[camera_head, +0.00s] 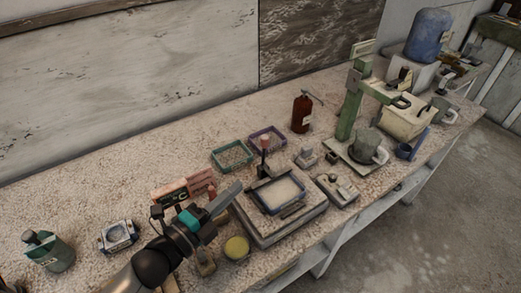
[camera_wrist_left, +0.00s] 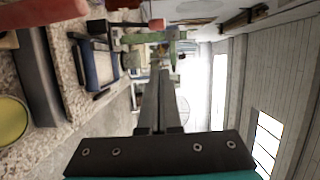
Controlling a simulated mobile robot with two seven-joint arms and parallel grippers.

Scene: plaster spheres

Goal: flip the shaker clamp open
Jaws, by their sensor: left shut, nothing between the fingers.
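The shaker (camera_head: 255,225) is a pale boxy platform carrying a blue-framed tray (camera_head: 262,205). The tray also shows in the wrist view (camera_wrist_left: 88,65). At the shaker's back edge stands the clamp, a dark lever with a red tip (camera_head: 264,143). Its lever points up, and the red tip also shows in the wrist view (camera_wrist_left: 156,23). My left gripper (camera_head: 238,186) is shut and empty, held above the left side of the shaker and short of the clamp. Its closed fingers (camera_wrist_left: 160,75) show in the wrist view. My right gripper is not in view.
A green basket (camera_head: 232,155) and a purple one lie behind the shaker. A red bottle (camera_head: 302,112) stands at the back. A yellow dish (camera_head: 237,248) is in front of my left arm. A green stand (camera_head: 350,100) rises at the right. The bench's front edge is close to the shaker.

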